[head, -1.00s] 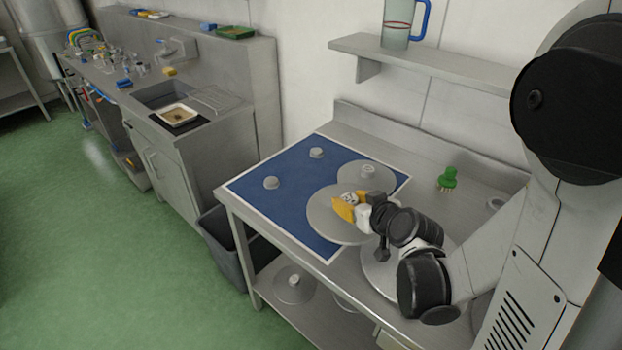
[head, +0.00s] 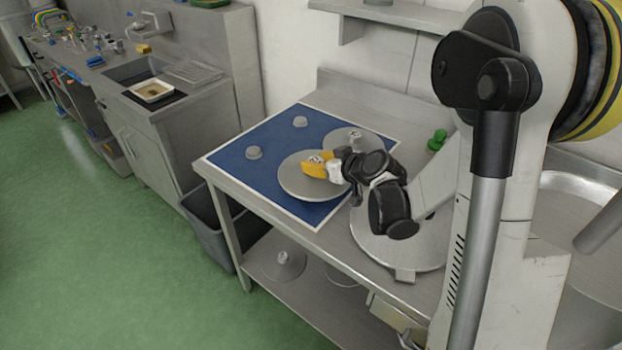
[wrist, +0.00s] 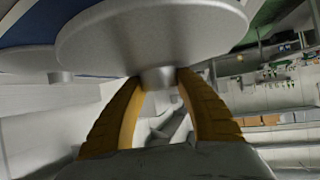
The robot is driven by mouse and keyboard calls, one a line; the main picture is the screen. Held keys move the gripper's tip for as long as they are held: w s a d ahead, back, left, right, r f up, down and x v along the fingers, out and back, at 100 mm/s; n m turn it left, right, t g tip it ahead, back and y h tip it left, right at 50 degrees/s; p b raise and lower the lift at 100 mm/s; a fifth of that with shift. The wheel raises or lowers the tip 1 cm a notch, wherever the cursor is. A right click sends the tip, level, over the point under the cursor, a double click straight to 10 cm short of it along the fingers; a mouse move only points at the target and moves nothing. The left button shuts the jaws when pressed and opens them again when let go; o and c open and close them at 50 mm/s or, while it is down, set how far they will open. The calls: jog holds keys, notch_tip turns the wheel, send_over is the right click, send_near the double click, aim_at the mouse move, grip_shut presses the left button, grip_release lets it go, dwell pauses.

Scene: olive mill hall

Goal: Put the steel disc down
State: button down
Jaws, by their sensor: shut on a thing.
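The steel disc (head: 297,188) is round and flat, with a central knob (wrist: 158,78). My gripper (head: 321,163) has yellow fingers, shut on that knob from above, and they also show in the wrist view (wrist: 160,85). The disc is level over the front right part of the blue mat (head: 240,172); I cannot tell whether it touches the mat. The fingers hide part of the knob in the head view.
Another disc (head: 370,142) lies at the mat's back right, close behind the held one. A larger disc (head: 372,243) lies under my arm. The mat's front left is clear.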

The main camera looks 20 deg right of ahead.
jog(key=shift+w+a+f, duration=0.45)
jog(key=shift+w, duration=0.15)
jog(key=shift+f+b, duration=1.2)
jog(key=shift+f, duration=0.75)
jog(key=shift+f, duration=0.15)
jog(key=c, duration=0.9)
grip_release()
